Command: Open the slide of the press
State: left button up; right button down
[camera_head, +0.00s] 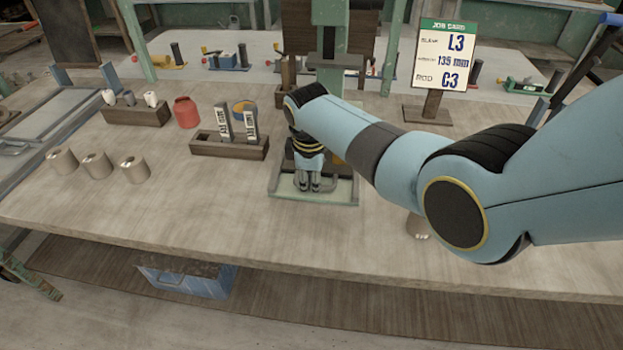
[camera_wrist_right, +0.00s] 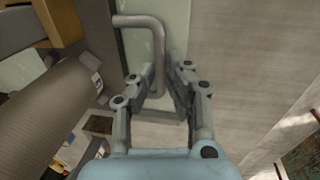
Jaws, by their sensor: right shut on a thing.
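The green press (camera_head: 330,45) stands at the back middle of the bench, with its pale green base plate (camera_head: 345,190) in front. My right gripper (camera_head: 308,186) is low over this plate, pointing down. In the right wrist view a bent grey bar handle (camera_wrist_right: 150,22) lies on a pale green surface (camera_wrist_right: 174,20). My right gripper (camera_wrist_right: 162,84) is shut on this handle, one finger on each side of its straight part. My right arm hides much of the press, and I cannot tell how far the slide is out. My left gripper is not in view.
A wooden rack (camera_head: 230,150) with two labelled blocks stands left of the press. A red jar (camera_head: 186,112), another rack (camera_head: 137,113) and several clay cylinders (camera_head: 97,165) are further left. A job card (camera_head: 444,55) stands behind my right arm.

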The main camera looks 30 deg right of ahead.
jog(key=c, duration=1.4)
grip_release()
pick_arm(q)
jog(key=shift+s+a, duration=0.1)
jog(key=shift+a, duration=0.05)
pick_arm(e)
jog(key=r, duration=0.4)
jog(key=s+a+r, duration=0.1)
jog(key=r, duration=0.6)
jog(key=shift+s+a+r, duration=0.15)
jog(key=shift+s+r, duration=0.2)
jog(key=shift+r, duration=0.05)
jog(key=shift+s+f, duration=0.1)
